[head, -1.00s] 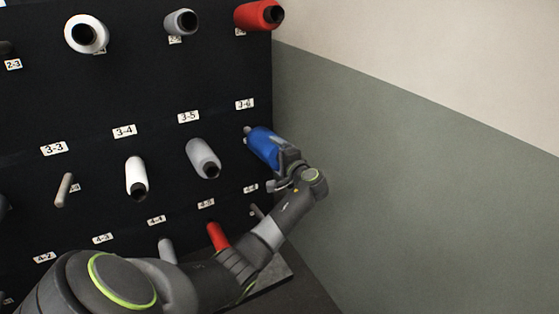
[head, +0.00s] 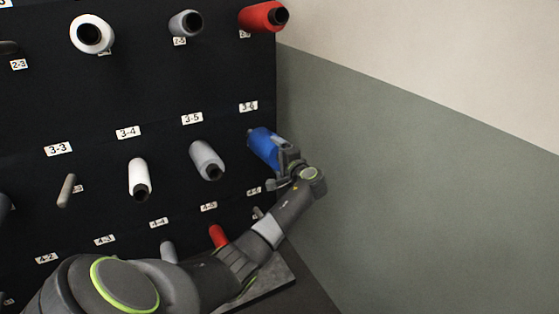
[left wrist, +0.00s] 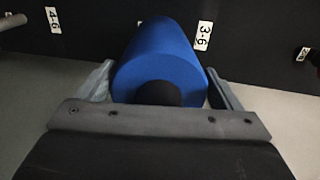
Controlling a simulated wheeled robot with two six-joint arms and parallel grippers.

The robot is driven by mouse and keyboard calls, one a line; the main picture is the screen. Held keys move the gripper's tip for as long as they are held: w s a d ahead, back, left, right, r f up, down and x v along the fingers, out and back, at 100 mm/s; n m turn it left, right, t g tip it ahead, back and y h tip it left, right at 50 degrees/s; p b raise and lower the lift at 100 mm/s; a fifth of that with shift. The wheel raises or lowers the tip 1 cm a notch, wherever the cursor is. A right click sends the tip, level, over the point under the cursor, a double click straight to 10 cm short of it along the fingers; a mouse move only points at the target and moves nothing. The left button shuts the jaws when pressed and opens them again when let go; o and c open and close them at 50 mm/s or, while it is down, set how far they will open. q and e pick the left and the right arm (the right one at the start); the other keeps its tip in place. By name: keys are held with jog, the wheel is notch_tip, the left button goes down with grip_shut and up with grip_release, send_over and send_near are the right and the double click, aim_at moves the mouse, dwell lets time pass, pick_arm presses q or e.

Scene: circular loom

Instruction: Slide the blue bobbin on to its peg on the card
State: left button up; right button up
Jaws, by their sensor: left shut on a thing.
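The blue bobbin (head: 264,147) is at the right end of the black card (head: 90,180), below the label 3-6 (head: 249,106). My left gripper (head: 284,166) is shut on its near end. In the left wrist view the bobbin (left wrist: 162,55) lies between the two fingers (left wrist: 160,88), its dark core end towards me and its far end towards the card. The peg is largely hidden behind the bobbin; I cannot tell how far the bobbin is around it. My right gripper is not in view.
A red bobbin (head: 263,17) is above and a grey bobbin (head: 206,160) is to the left. A bare peg (head: 67,191) is farther left. Below are a smaller red bobbin (head: 218,236) and the label 4-6 (head: 254,190). The wall (head: 400,180) on the right is clear.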

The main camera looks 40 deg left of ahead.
pick_arm(q)
jog(key=shift+r+b+x, duration=0.1)
jog(key=shift+b+x, duration=0.3)
jog(key=shift+x, duration=0.4)
jog(key=shift+r+b+x, duration=0.15)
jog(key=shift+b+x, duration=0.25)
jog(key=shift+x, duration=0.4)
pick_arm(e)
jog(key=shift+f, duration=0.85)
pick_arm(q)
jog(key=shift+w+a+f, duration=0.15)
jog(key=shift+a, duration=0.15)
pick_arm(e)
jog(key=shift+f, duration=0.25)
pick_arm(q)
jog(key=o, duration=1.5)
jog(key=shift+f, duration=0.15)
jog(key=v, duration=1.7)
jog(key=shift+d, duration=0.25)
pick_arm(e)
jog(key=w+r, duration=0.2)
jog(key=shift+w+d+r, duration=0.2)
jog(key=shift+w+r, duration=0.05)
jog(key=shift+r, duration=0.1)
